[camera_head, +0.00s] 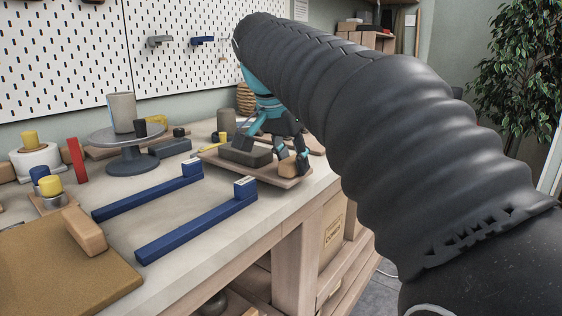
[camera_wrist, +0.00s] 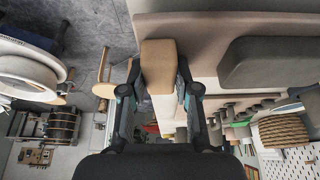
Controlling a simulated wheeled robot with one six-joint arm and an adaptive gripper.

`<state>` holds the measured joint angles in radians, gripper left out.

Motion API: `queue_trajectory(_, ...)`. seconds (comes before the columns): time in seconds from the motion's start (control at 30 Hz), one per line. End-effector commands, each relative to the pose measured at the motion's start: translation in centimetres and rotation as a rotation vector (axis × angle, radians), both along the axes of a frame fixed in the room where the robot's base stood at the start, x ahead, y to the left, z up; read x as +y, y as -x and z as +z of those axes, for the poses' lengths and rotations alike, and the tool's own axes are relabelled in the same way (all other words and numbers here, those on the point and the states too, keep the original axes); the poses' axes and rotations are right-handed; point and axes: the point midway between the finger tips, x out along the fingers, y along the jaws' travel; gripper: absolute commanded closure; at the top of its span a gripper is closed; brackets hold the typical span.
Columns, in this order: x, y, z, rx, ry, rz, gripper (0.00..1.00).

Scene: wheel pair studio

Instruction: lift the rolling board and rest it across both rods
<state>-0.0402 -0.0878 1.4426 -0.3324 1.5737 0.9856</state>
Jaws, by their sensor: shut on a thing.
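The rolling board (camera_head: 291,183) is a flat tan slab with a dark grey block (camera_head: 245,156) on top and a wooden grip block (camera_head: 287,167) near its right end. My gripper (camera_head: 292,157) is shut on the grip block, which shows between the fingers in the wrist view (camera_wrist: 158,62). The board is at the right edge of the table, beyond the rods' far ends; I cannot tell whether it clears the tabletop. Two blue rods, the left one (camera_head: 150,196) and the right one (camera_head: 198,227), lie roughly parallel on the table, apart, with pale labelled far ends.
A turntable (camera_head: 130,136) with a grey cylinder stands behind the rods. A brown mat (camera_head: 50,262) with a wooden block (camera_head: 84,230) lies at the front left. Small pots and blocks crowd the left. The table (camera_head: 150,220) is bare between the rods.

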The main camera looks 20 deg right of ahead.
Motion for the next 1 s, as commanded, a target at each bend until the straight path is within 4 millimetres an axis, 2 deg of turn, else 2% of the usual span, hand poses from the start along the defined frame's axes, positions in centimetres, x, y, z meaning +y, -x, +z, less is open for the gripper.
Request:
queue_trajectory(0.4, 0.0, 0.0, 1.1, -0.003, 0.0, 0.0, 1.0)
queue_trajectory(0.83, 0.0, 0.0, 1.3, -0.002, 0.0, 0.0, 1.0)
queue_trajectory(1.0, 0.0, 0.0, 2.0, -0.003, 0.001, 0.001, 1.0)
